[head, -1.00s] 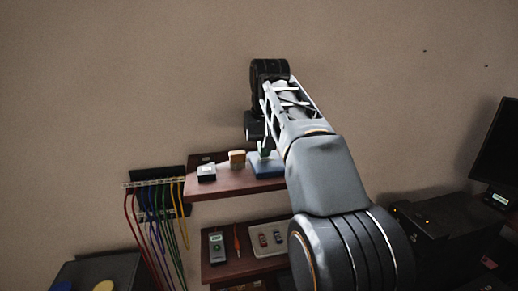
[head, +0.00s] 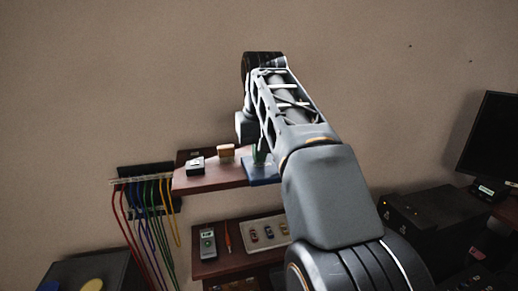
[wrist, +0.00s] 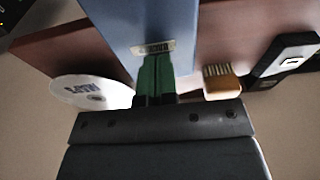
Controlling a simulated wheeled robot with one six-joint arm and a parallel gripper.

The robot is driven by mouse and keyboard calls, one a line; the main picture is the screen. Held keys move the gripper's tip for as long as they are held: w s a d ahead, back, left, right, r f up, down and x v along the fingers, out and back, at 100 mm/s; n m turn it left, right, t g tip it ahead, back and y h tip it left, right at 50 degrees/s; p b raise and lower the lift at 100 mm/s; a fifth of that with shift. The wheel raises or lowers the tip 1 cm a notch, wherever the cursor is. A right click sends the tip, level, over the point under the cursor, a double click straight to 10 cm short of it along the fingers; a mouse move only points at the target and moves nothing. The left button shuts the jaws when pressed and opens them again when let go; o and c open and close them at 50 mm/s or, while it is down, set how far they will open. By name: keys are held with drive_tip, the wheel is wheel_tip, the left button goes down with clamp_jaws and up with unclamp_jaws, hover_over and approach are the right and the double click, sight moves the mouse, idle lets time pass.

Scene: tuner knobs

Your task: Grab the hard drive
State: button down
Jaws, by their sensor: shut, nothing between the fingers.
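A flat blue box (head: 262,173) with a small printed label lies on the upper shelf; it also fills the upper middle of the wrist view (wrist: 150,20). A black block with a white top (head: 195,166) stands at the shelf's left and shows at the right of the wrist view (wrist: 286,56). I cannot tell for certain which of these is the hard drive. My gripper (head: 259,157) has green fingers, shut and empty, with their tips close to the blue box's labelled end in the wrist view (wrist: 154,58). Whether they touch it is unclear.
A tan block (wrist: 220,82) stands between the box and the black block. A white disc (wrist: 90,90) lies on the box's other side. Coloured cables (head: 150,215) hang left of the shelf. A lower shelf holds a grey meter (head: 208,243) and a tray (head: 268,224).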

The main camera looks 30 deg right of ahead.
drive_tip(key=shift+r, duration=0.3)
